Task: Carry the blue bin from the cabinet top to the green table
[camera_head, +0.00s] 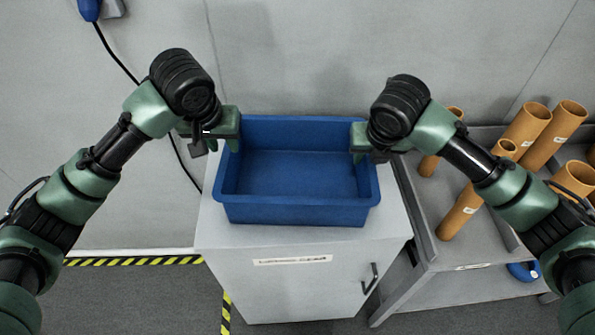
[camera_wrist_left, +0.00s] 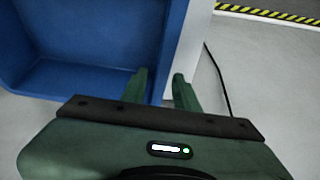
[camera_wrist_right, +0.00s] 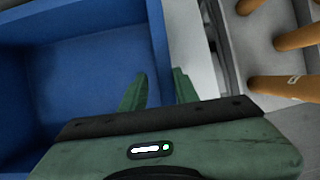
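The blue bin (camera_head: 296,213) is open-topped, looks empty and stands level on the grey cabinet top (camera_head: 225,236). My left gripper (camera_head: 233,143) is at the bin's left wall. In the left wrist view its fingers (camera_wrist_left: 160,78) stand close on either side of the blue wall (camera_wrist_left: 174,40), shut on it. My right gripper (camera_head: 359,155) is at the right wall. In the right wrist view its fingers (camera_wrist_right: 158,78) straddle that wall (camera_wrist_right: 158,40) just as closely, shut on it. I see no green table.
A grey shelf rack (camera_head: 415,205) with several brown tubes (camera_head: 527,128) stands close on the right. A blue ring-like object (camera_head: 522,271) is on its lower shelf. Yellow-black floor tape (camera_head: 135,261) runs at the left. A grey wall is behind; the floor at front left is clear.

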